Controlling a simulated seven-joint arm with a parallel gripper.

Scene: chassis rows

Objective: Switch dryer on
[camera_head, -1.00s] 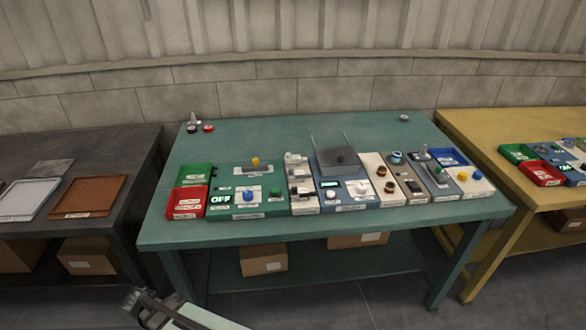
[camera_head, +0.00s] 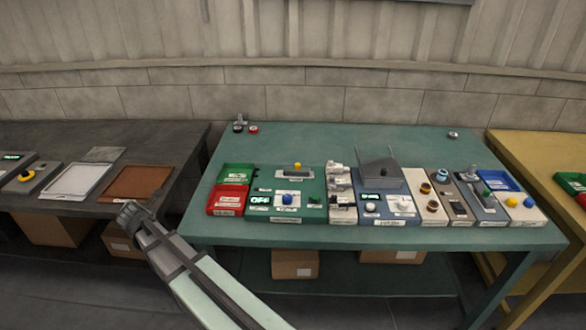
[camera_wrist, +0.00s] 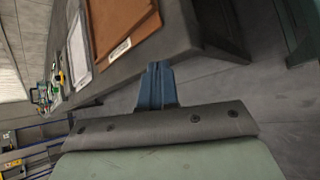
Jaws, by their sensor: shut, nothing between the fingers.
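A row of control panels stands on the green table; their labels are too small to read, so I cannot tell which is the dryer. A green panel (camera_head: 262,201) has a lit display (camera_head: 260,200) that seems to read OFF, a blue knob (camera_head: 287,199) and a yellow-topped control (camera_head: 298,167). A blue panel (camera_head: 391,218) to its right has a lit display, knobs and a grey lid (camera_head: 381,172). My gripper (camera_head: 130,211) is left of the green table, in front of the dark table, apart from the panels. Its blue fingers (camera_wrist: 157,84) are shut and empty in the wrist view.
Red (camera_head: 228,200) and green (camera_head: 236,174) bins sit left of the green panel. The dark table (camera_head: 120,207) at left holds a brown tray (camera_head: 137,183) and a white tray (camera_head: 76,180). A yellow table (camera_head: 520,146) is at right. Floor shows between the tables.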

